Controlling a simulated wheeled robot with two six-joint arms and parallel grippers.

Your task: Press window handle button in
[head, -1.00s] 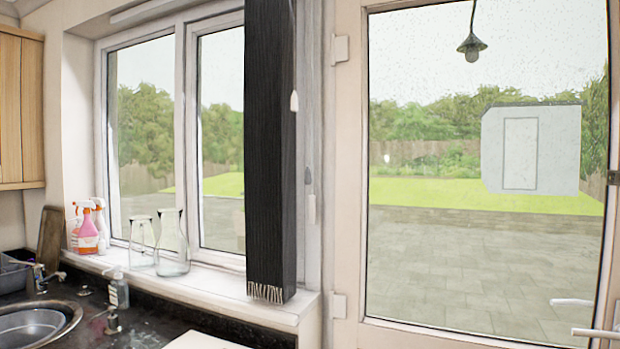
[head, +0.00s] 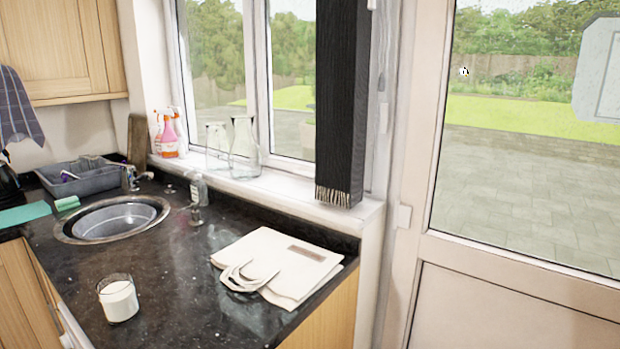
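The window (head: 215,75) stands behind the sink counter, with white frames and several panes. A small white fitting that looks like the window handle (head: 384,117) is on the right side of the window frame, just right of the dark hanging blind (head: 341,100). A small grey part shows just above it. The button on it is too small to make out. The blind hangs close beside the handle without covering it. Neither of my grippers is in view.
A black counter (head: 180,290) lies below the sill (head: 270,195). On it are a folded cream bag (head: 290,258), a glass of milk (head: 119,299), a soap bottle (head: 198,188) and a sink (head: 112,218). Glass vessels (head: 243,150) and spray bottles (head: 169,137) stand on the sill. A glazed door (head: 520,270) is at right.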

